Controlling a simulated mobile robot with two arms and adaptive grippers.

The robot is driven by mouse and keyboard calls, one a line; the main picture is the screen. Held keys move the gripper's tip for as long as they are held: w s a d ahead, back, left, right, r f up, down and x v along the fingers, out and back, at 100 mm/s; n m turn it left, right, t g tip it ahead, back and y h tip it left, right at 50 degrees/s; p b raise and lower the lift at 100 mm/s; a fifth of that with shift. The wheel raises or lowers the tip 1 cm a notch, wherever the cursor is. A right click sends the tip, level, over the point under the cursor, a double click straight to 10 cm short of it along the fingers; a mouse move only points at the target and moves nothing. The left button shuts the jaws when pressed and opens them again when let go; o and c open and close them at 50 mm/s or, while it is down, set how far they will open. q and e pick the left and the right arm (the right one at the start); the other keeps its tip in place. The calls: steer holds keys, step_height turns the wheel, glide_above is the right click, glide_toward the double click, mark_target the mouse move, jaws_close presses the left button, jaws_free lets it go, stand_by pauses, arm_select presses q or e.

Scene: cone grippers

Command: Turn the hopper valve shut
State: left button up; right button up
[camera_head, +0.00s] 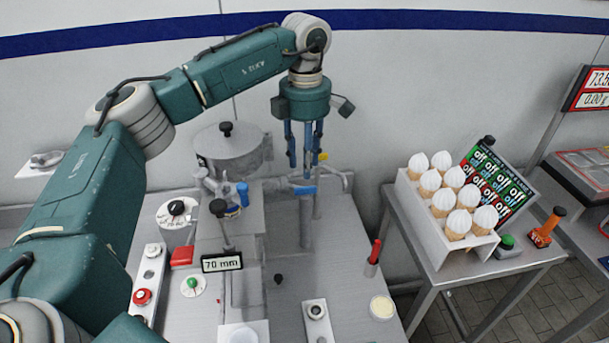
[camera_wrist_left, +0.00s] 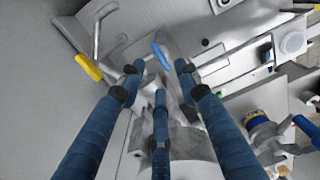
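A steel hopper (camera_head: 228,152) with a black knob on its lid stands behind the machine. A pipe runs right of it, with a flat blue handle (camera_head: 304,190) and a yellow handle (camera_head: 323,156). A blue tap (camera_head: 242,193) sits further left. No label tells which one is the hopper valve. My left gripper (camera_head: 307,168) points down above the flat blue handle, its three blue fingers apart and empty. In the left wrist view the blue handle (camera_wrist_left: 160,55) shows just beyond the fingertips, and the yellow handle (camera_wrist_left: 88,67) lies left of them. Contact cannot be told. My right gripper is out of view.
A 70 mm display (camera_head: 222,263), red and green buttons and a dial (camera_head: 177,208) are on the machine's front left. A rack of ice cream cones (camera_head: 443,215) stands on the right table beside a sign (camera_head: 497,180). A red-handled tool (camera_head: 375,253) stands upright nearer.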

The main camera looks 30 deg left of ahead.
mark_target(305, 194)
arm_select(q)
step_height(305, 194, down, 6)
steer(key=shift+a+r+p, duration=0.1)
steer(key=shift+r+p, duration=0.05)
steer(key=shift+p, duration=0.8)
steer(key=shift+w+f, duration=0.1)
steer(key=shift+f, duration=0.5)
jaws_close()
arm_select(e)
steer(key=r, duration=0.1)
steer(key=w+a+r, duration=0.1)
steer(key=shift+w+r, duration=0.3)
